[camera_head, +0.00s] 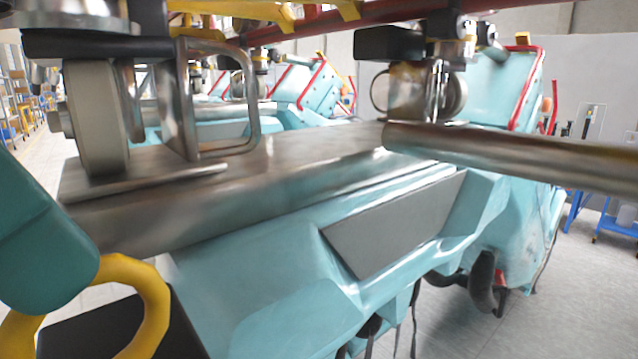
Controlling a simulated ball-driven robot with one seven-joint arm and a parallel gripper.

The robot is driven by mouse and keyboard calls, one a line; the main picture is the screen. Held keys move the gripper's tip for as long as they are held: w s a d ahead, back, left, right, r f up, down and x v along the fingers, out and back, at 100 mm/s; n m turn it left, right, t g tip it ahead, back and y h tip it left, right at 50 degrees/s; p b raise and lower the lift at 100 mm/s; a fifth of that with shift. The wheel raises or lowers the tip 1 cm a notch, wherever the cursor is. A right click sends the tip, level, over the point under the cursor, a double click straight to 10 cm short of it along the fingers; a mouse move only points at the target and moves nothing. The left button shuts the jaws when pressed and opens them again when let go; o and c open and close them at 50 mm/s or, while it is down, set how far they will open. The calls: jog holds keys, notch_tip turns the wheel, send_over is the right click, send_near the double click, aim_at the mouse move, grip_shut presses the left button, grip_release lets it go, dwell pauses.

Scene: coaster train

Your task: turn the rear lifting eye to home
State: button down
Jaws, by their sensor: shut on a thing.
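A thick yellow ring (150,290), which looks like a lifting eye, stands at the bottom left. I cannot tell for sure whether it is the rear one. A rounded teal part (40,235) covers its upper left portion, and the bottom frame edge cuts it off. A black block (180,335) lies beside and behind the ring. I cannot make out my gripper or its fingertips anywhere, so its hold on the ring cannot be seen.
The teal coaster car (270,300) with a grey panel (395,225) fills the middle. A steel beam (270,165) carries a wheel (95,115) and a bracket (250,100). A steel tube (520,155) juts in from the right. Open floor (560,310) shows at lower right.

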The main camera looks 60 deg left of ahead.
jog(key=m+h, duration=0.1)
jog(key=m, duration=0.3)
jog(key=m+g+h, duration=0.1)
jog(key=m, duration=0.1)
jog(key=shift+w+a+f+m+h, duration=0.15)
jog(key=shift+a+m+h, duration=0.15)
jog(key=shift+a, duration=0.05)
jog(key=m, duration=0.2)
jog(key=m+g+h, duration=0.1)
jog(key=m, duration=0.1)
jog(key=m+g, duration=0.1)
jog(key=m, duration=0.1)
jog(key=shift+w+a+h, duration=0.2)
jog(key=shift+w+h, duration=0.05)
jog(key=shift+h, duration=0.05)
jog(key=shift+g, duration=0.3)
jog(key=c, duration=1.2)
grip_release()
jog(key=shift+o, duration=0.2)
